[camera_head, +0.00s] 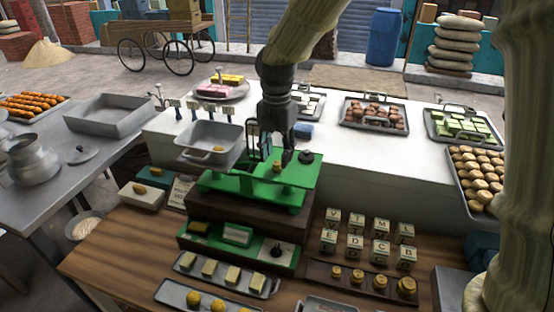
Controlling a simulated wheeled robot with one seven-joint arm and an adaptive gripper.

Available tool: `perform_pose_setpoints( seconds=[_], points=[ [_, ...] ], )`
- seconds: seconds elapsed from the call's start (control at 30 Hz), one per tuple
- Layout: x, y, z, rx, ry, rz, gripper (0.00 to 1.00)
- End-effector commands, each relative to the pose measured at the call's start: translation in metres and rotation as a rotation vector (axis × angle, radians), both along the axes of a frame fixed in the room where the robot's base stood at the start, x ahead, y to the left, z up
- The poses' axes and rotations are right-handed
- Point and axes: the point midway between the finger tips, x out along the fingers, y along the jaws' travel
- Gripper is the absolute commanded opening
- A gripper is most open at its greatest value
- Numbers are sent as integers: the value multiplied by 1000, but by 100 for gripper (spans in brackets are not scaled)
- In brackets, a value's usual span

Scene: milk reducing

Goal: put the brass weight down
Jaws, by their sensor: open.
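A small brass weight (277,166) sits on the right part of the green balance scale (297,194), directly below my gripper. My gripper (277,156) points down over the scale with its jaws open, its fingertips close around or just above the weight. I cannot tell whether they touch it. A row of several brass weights (381,281) of rising size stands in a dark wooden holder at the front right.
A steel pan (212,143) stands at the scale's left side. A dark round piece (306,157) is right of my gripper. Lettered blocks (380,248) stand right of the scale. Trays of sweets line the white counter (350,150) behind; butter trays (226,275) lie in front.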

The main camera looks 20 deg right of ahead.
Motion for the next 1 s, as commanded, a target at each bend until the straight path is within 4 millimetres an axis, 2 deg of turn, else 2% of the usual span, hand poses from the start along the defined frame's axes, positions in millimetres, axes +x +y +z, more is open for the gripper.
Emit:
perform_pose_setpoints(
  seconds=[0.3, 0.5, 0.7, 1.0],
  points=[
    [1, 0, 55, 3, -6, 0, 41],
    [1, 0, 85, 2, -4, 1, 41],
    [0, 0, 99, 0, -1, 0, 41],
    [0, 0, 101, 0, 0, 1, 41]
  ],
)
